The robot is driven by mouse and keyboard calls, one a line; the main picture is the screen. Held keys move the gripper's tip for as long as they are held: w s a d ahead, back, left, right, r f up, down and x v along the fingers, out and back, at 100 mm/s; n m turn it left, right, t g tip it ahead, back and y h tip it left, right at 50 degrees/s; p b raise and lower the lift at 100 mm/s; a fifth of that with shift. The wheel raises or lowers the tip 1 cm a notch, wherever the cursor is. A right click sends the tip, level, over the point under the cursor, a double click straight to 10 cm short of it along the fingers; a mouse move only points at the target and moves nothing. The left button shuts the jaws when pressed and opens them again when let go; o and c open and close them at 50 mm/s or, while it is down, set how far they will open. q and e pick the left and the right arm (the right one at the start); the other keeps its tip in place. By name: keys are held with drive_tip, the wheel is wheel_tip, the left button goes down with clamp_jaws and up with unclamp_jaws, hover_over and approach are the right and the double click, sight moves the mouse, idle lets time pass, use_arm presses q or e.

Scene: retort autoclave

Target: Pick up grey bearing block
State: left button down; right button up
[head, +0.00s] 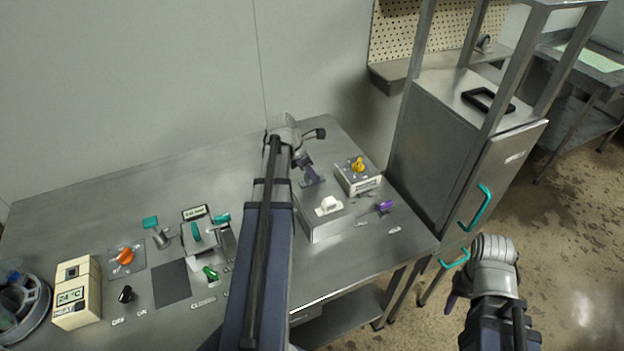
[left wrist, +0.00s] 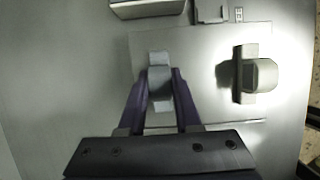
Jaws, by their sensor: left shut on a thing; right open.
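The grey bearing block (left wrist: 159,85) is between the purple fingers of my left gripper (left wrist: 161,75) in the left wrist view. The gripper is shut on it, over a flat metal plate (left wrist: 205,45). I cannot tell whether the block touches the plate. In the head view my left gripper (head: 312,178) reaches down at the back of the metal box top, and the block there is mostly hidden. A pale second block (head: 328,205) sits on the box nearby; it also shows in the left wrist view (left wrist: 260,75). My right gripper (head: 454,302) is open, off the table's right side.
A box with a yellow knob (head: 358,164) stands behind and right of the pale block, with a purple lever (head: 385,207) in front. Several controls cover the table's left half. A steel cabinet (head: 435,140) with teal handles (head: 476,208) stands at right.

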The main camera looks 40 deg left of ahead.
drive_tip(key=shift+r, duration=0.1)
use_arm(q)
wheel_tip(320, 180, up, 10)
drive_tip(key=p, duration=1)
use_arm(e)
wheel_tip(320, 180, up, 10)
